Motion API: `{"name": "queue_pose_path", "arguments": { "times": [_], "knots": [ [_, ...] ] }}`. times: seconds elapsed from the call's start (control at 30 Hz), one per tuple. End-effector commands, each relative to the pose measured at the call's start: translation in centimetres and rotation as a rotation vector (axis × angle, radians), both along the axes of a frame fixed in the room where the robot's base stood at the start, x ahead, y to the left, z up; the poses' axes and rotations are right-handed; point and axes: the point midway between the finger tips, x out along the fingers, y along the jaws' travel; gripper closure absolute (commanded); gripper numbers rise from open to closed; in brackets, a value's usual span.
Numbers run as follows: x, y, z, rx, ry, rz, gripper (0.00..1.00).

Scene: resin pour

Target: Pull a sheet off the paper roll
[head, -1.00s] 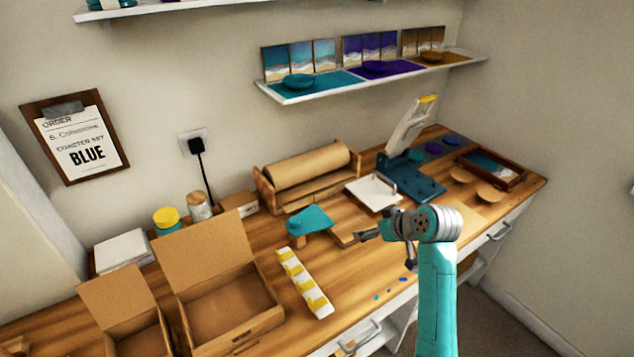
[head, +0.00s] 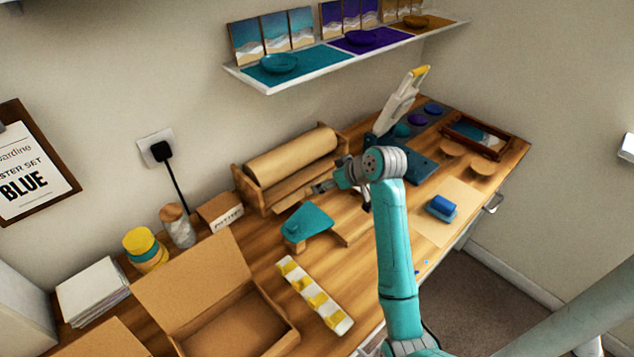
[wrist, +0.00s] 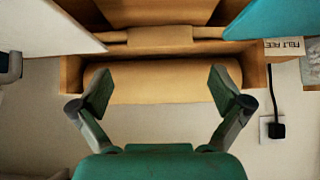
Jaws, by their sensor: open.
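The brown paper roll (head: 292,155) lies in a wooden holder (head: 247,186) against the wall at the back of the bench. In the wrist view the roll (wrist: 165,82) spans the space beyond my fingers. A short tan flap (wrist: 160,35), seemingly the paper's free end, lies over the holder's front rail (wrist: 205,33). My gripper (head: 318,188) is in front of the holder, near its right part. In the wrist view my gripper (wrist: 162,88) has its two fingers spread wide with nothing between them. Whether it touches the paper cannot be told.
A teal board (head: 308,222) stands on the bench just in front of the holder. A yellow-and-white strip (head: 315,295) and an open cardboard box (head: 235,310) are nearer. A small carton (head: 220,211) is left of the holder. A blue block (head: 441,207) rests on the right.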

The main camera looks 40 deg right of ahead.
Motion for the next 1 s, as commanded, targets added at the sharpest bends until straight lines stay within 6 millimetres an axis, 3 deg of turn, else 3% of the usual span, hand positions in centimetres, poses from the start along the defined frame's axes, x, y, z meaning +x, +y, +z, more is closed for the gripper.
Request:
{"name": "queue_pose_path", "arguments": {
  "times": [0.33, 0.8, 0.87, 1.0],
  "knots": [
    [3.8, 0.1, -3.8, -0.001, 0.000, 0.001, 0.00],
    [4.7, 0.2, -4.7, -0.001, 0.000, 0.000, 0.00],
    [4.7, 0.2, -4.7, -0.001, 0.000, 0.000, 0.12],
    [4.7, 0.2, -4.7, -0.001, 0.000, 0.000, 0.47]
  ]
}}
